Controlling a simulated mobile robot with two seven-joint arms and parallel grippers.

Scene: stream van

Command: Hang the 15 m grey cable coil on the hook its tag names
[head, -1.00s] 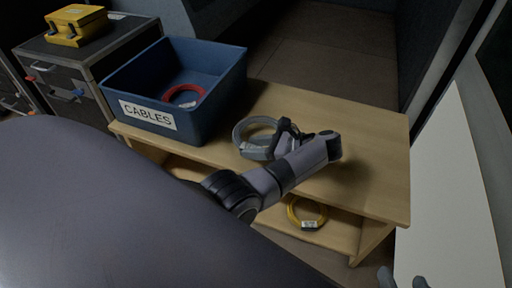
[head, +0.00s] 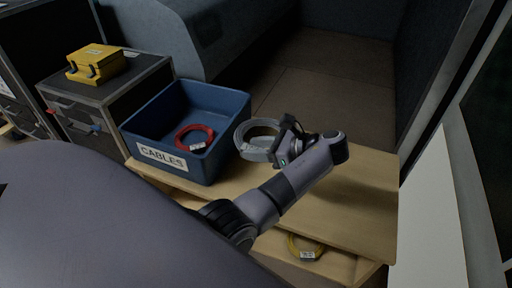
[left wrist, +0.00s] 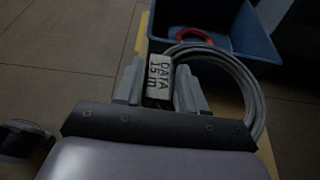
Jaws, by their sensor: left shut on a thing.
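The grey cable coil (head: 241,141) is in my left gripper (head: 279,148), raised above the wooden table and just right of the blue bin. In the left wrist view the coil (left wrist: 247,88) loops to the right of the fingers. Its white tag (left wrist: 159,74) sits between the two fingers (left wrist: 158,90) and reads "DATA 15 m". The gripper is shut on the coil at the tag. No hook shows in these frames. My right gripper is not in view.
A blue bin (head: 216,168) labelled CABLES holds a red coil (head: 194,137). A yellow coil (head: 305,250) lies on the table's lower shelf. A yellow case (head: 95,62) stands on a dark drawer cabinet (head: 118,84) at left. The wooden tabletop (head: 350,200) is bare at right.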

